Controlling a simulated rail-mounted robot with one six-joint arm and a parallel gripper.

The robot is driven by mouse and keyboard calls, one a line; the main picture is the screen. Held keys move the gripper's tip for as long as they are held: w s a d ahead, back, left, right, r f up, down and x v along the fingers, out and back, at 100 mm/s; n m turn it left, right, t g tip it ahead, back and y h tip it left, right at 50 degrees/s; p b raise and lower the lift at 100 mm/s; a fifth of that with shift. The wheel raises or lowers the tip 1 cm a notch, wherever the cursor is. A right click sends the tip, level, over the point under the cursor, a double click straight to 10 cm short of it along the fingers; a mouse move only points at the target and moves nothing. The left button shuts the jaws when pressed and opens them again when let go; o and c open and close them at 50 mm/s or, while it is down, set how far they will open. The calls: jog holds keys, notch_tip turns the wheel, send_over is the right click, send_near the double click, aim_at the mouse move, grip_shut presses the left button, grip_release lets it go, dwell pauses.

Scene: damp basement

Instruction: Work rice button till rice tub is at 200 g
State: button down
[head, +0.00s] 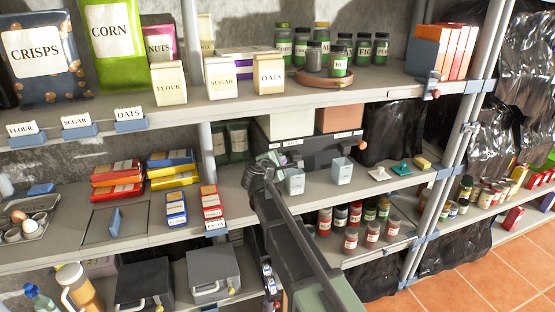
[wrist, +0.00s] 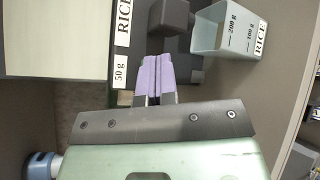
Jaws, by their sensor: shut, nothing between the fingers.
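The rice tub (wrist: 222,38) is a small pale blue-grey cup with RICE, 200 g and 100 g marks in the wrist view; it also shows in the head view (head: 295,183), right of my gripper. I cannot make out a rice level in it. The dark dispenser (head: 318,152) stands behind the tub. A RICE label (wrist: 124,22) and a 50 g label (wrist: 120,72) show on it. My gripper (wrist: 154,65) is shut and empty, its purple fingertips together in front of the dispenser, beside the 50 g label. The rice button is not clearly seen; the fingers may hide it.
A second similar tub (head: 341,171) stands to the right. Further right lie a white-based item (head: 379,174), a teal-handled item (head: 401,169) and a yellow sponge (head: 423,163). Jars fill the shelf below.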

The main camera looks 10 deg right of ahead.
jog(key=shift+s+d, duration=0.1)
jog(key=shift+s, duration=0.5)
jog(key=s, duration=0.5)
jog(key=shift+d, duration=0.35)
jog(key=s+f+m+g+y, duration=0.3)
jog(key=s+f+m+g, duration=0.1)
jog(key=s, duration=0.5)
jog(key=s+f+m+g+y, duration=0.3)
jog(key=s+m, duration=0.4)
jog(key=s, duration=0.3)
jog(key=s+f+m+g+y, duration=0.3)
jog(key=s+f+m+g, duration=0.2)
jog(key=s, duration=0.4)
jog(key=shift+s+f+m, duration=0.25)
jog(key=shift+f+m, duration=0.35)
jog(key=shift+f, duration=0.05)
